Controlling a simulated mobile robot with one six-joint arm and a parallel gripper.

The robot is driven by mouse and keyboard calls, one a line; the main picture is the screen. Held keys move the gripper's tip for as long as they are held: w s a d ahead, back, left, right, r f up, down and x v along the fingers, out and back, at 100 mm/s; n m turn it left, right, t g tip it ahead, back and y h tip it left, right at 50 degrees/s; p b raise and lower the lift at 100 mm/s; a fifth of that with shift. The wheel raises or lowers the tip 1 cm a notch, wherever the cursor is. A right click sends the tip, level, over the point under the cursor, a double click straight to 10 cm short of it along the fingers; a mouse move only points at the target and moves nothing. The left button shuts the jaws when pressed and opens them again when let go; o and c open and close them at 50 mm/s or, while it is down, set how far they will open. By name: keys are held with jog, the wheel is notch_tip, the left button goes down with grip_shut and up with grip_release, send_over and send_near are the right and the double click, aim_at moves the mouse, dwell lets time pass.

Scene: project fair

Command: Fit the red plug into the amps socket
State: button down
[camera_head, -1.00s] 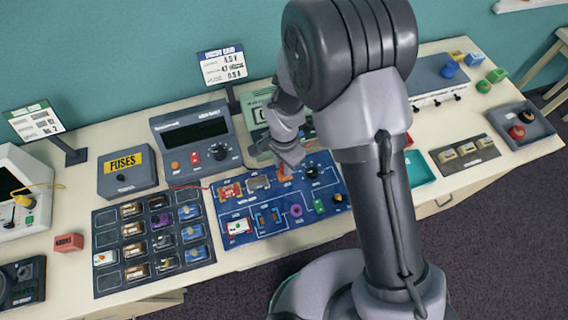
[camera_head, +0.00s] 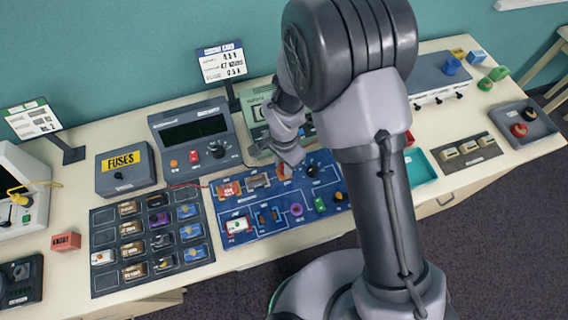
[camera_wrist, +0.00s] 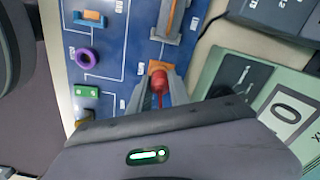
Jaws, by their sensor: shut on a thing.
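My gripper (camera_wrist: 160,92) is shut on the red plug (camera_wrist: 158,82), which shows between its fingers in the wrist view. The plug's lower end meets or overlaps an orange square piece (camera_wrist: 158,66) on the blue circuit board (camera_wrist: 110,45). I cannot tell whether the plug is seated in it, and I cannot read a socket label there. In the head view, my gripper (camera_head: 290,155) is low over the back part of the blue board (camera_head: 262,222), and the plug is mostly hidden by it.
A green meter (camera_wrist: 250,95) stands close beside my gripper. The board also carries a purple ring (camera_wrist: 86,59) and a green block (camera_wrist: 87,91). A dark tray of parts (camera_head: 106,228) lies left of the board, and a grey power supply (camera_head: 192,135) stands behind it.

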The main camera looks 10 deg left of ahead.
jog(key=shift+f, duration=0.15)
jog(key=c, duration=1.1)
grip_release()
jog(key=shift+o, duration=0.3)
jog(key=o, duration=0.4)
jog(key=shift+r+p, duration=2.35)
jog(key=shift+r, duration=1.7)
